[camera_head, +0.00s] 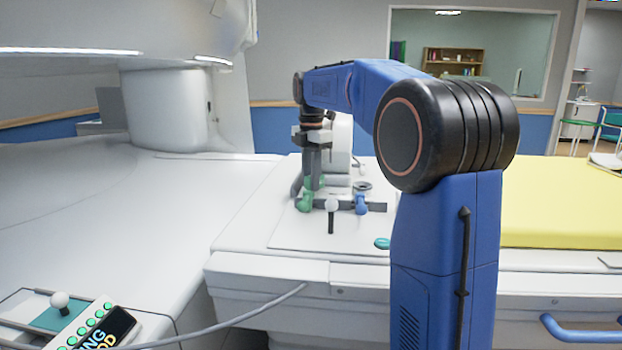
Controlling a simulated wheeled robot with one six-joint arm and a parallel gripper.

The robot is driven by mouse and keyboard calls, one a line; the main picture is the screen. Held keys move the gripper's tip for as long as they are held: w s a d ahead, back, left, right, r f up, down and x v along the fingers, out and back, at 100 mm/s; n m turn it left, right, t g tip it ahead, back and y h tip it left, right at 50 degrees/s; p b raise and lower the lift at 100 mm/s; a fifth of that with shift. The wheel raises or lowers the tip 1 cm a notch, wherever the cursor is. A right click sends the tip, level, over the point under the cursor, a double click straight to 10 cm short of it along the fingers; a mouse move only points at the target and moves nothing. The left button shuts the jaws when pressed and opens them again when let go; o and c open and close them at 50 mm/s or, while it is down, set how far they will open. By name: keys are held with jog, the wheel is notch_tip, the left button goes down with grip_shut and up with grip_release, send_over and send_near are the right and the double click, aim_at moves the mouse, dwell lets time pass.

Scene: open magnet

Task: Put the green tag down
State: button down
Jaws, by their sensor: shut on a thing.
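My gripper (311,182) points down over the white table top, in the middle of the view. It is shut on the green tag (305,203), whose green shows at and just below the fingertips. The tag is small and partly covered by the fingers. It is low, close to the left end of a dark bar (377,206); I cannot tell whether it touches the bar or the surface.
A blue piece (361,204) and a white-headed piece with a dark stem (332,206) are right of the gripper. A teal oval (383,243) lies nearer. A yellow pad (560,205) is at right.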

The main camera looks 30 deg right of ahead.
jog(key=c, duration=1.5)
grip_release()
jog(key=shift+f, duration=0.55)
notch_tip(320, 180, up, 14)
jog(key=shift+w+f, duration=0.1)
jog(key=shift+f, duration=0.1)
